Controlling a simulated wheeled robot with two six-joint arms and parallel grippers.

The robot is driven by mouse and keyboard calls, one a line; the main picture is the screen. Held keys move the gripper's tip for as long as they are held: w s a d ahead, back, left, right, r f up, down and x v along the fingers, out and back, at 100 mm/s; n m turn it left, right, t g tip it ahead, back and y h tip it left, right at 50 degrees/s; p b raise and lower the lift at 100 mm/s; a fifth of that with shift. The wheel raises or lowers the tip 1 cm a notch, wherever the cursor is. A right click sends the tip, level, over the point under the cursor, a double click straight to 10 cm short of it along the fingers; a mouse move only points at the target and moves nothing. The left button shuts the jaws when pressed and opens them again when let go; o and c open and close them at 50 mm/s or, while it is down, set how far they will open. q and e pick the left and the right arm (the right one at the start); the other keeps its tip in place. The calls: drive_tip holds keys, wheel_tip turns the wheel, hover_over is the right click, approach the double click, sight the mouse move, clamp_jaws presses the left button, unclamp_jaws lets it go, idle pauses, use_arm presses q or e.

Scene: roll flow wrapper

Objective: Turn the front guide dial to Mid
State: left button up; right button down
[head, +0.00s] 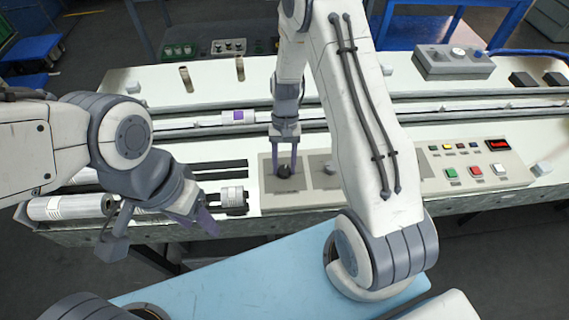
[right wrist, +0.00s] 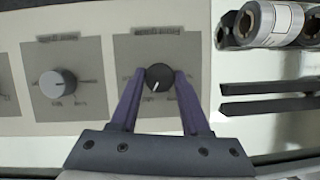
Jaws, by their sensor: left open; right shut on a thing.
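A black dial (head: 284,171) sits on a grey square plate at the left end of the control panel (head: 300,199). My right gripper (head: 285,163) reaches down from above and is shut on this dial. In the right wrist view the black dial (right wrist: 159,77) sits between the two purple fingertips (right wrist: 158,82), its white pointer toward the bottom, slightly left. My left gripper (head: 200,221) is open and empty, in front of the machine's left part.
Rollers (head: 68,207) lie left of the panel, one also in the right wrist view (right wrist: 275,22). Buttons (head: 475,171) and a red display (head: 498,145) are on the panel's right. My right arm covers part of the panel. A rail with a purple-marked wrapper (head: 238,117) runs behind.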

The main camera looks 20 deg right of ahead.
drive_tip(key=shift+c, duration=1.9)
unclamp_jaws()
drive_tip(key=b+v, duration=0.1)
drive_tip(key=v, duration=0.9)
drive_tip(key=shift+r, duration=0.2)
drive_tip(key=shift+w, duration=0.1)
drive_tip(key=s+a+r+n+t+h, duration=0.1)
drive_tip(key=s+a+r+n, duration=0.5)
drive_tip(key=a, duration=0.4)
drive_tip(key=s+a+r+n+t, duration=0.1)
drive_tip(key=s+a+r+n, duration=0.1)
drive_tip(key=s, duration=0.6)
drive_tip(key=s+a+r+n+t, duration=0.2)
drive_tip(key=s+n, duration=0.2)
drive_tip(key=s, duration=0.4)
drive_tip(key=shift+s+r, duration=0.2)
drive_tip(key=shift+r, duration=0.1)
